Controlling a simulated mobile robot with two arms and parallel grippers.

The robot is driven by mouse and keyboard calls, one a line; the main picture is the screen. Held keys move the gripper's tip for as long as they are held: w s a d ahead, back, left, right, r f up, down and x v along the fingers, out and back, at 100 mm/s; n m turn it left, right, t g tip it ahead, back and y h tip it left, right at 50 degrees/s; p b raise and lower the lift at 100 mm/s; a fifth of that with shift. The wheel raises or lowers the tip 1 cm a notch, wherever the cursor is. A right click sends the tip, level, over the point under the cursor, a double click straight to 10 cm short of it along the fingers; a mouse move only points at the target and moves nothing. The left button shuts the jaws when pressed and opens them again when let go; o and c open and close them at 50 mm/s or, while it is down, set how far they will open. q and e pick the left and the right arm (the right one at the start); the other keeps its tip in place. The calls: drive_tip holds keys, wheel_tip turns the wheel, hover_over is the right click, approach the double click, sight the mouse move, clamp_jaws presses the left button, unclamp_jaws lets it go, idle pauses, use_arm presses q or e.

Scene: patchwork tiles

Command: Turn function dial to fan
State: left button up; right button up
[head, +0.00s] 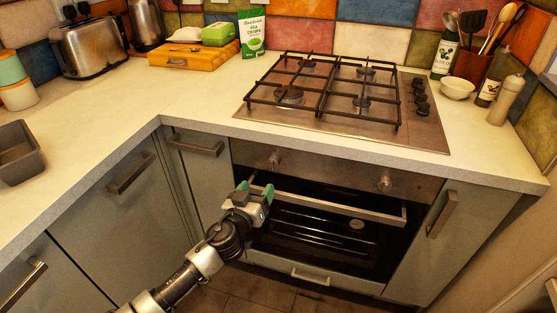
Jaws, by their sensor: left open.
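The oven's steel control panel (330,171) sits under the worktop and carries two round knobs. The left knob (274,160) and the right knob (385,183) are both small and metallic. Their markings are too small to read, so I cannot tell which is the function dial or where each one points. My left gripper (256,189) has green-tipped fingers spread apart and empty. It is just below and to the left of the left knob in the picture, by the left end of the oven door handle. Contact with the handle cannot be told. My right gripper is not in view.
The oven handle (345,207) runs across in front of the dark oven door (320,235). The worktop edge (350,158) overhangs the panel. Above is a gas hob (425,130) with its own black knobs (420,97). Cabinet handles (131,173) stick out at left.

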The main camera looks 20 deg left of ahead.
sight(271, 167)
use_arm(q)
drive_tip(key=w, duration=0.5)
drive_tip(key=shift+d+r, duration=0.2)
drive_tip(key=shift+r, duration=0.05)
drive_tip(key=w, duration=0.3)
drive_tip(key=shift+w+d+f, duration=0.2)
drive_tip(key=shift+w, duration=0.2)
drive_tip(key=shift+w+d+b, duration=0.1)
drive_tip(key=shift+w+b, duration=0.2)
drive_tip(key=shift+w, duration=0.35)
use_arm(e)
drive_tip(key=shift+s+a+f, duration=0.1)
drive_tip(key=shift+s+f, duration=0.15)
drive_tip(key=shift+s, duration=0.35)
use_arm(q)
drive_tip(key=shift+c, duration=0.3)
drive_tip(key=c, duration=0.9)
drive_tip(key=shift+o, duration=0.2)
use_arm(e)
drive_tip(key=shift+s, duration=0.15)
